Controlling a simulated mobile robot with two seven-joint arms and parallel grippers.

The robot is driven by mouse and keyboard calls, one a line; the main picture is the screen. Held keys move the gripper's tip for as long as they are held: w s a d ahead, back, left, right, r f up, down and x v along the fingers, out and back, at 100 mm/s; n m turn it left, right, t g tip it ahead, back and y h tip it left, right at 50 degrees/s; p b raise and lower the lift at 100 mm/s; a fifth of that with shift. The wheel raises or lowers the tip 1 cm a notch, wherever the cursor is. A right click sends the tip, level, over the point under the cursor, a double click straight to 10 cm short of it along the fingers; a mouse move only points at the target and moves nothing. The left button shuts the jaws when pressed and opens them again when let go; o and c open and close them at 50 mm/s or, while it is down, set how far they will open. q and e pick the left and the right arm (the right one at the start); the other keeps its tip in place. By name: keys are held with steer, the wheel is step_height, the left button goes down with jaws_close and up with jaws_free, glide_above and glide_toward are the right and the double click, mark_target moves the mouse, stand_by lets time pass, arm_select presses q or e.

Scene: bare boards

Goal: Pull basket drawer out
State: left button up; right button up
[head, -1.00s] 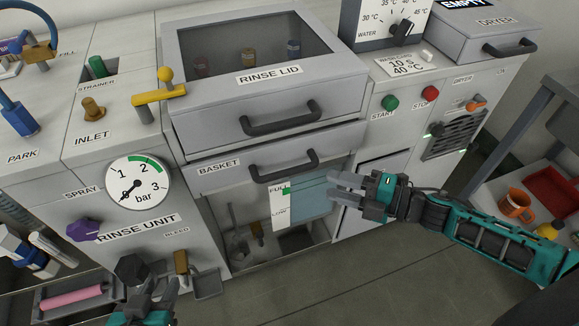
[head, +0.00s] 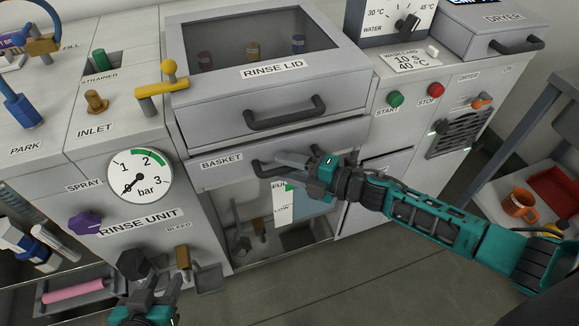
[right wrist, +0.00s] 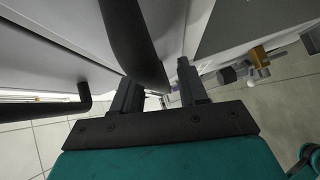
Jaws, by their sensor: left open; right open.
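The basket drawer (head: 210,175) is a grey front with a BASKET label, below the rinse lid (head: 255,70); it looks closed. Its dark bar handle (head: 262,170) is mostly hidden behind my right gripper (head: 287,160), which is open at the handle. In the right wrist view, a dark handle bar (right wrist: 133,45) reaches down between the two open fingers (right wrist: 158,90); I cannot tell whether they touch it. My left gripper (head: 160,285) is open and low at the left, near the bleed valve, away from the drawer.
The lid handle (head: 284,114) juts out just above the drawer. Below is an open bay with a level gauge (head: 284,205). The floor in front is clear.

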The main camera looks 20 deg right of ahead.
jaws_close()
stand_by(0.4)
steer(key=shift+s, duration=0.15)
